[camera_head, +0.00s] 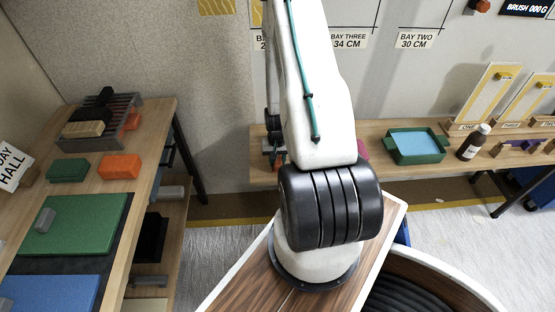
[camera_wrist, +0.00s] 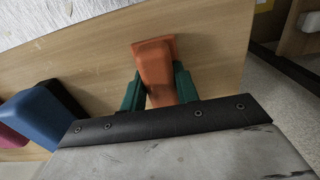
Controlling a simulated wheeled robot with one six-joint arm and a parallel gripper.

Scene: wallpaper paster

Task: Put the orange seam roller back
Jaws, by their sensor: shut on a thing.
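An orange piece (camera_wrist: 156,66), which looks like the seam roller, sits between the green fingers of my gripper (camera_wrist: 159,82) in the wrist view. My gripper is shut on it. The piece has a wider end away from the palm, over a pale wooden bench top; I cannot tell whether it touches the wood. In the head view my arm hides the held piece and most of my gripper at the left end of the back bench (camera_head: 378,128).
Blue (camera_wrist: 42,115) and magenta (camera_wrist: 10,137) pieces lie left of my gripper in the wrist view. The back bench also holds a green tray (camera_head: 418,157) and a dark bottle (camera_head: 473,142). A left table carries a rack (camera_head: 98,112), an orange block (camera_head: 120,166) and a green mat (camera_head: 85,222).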

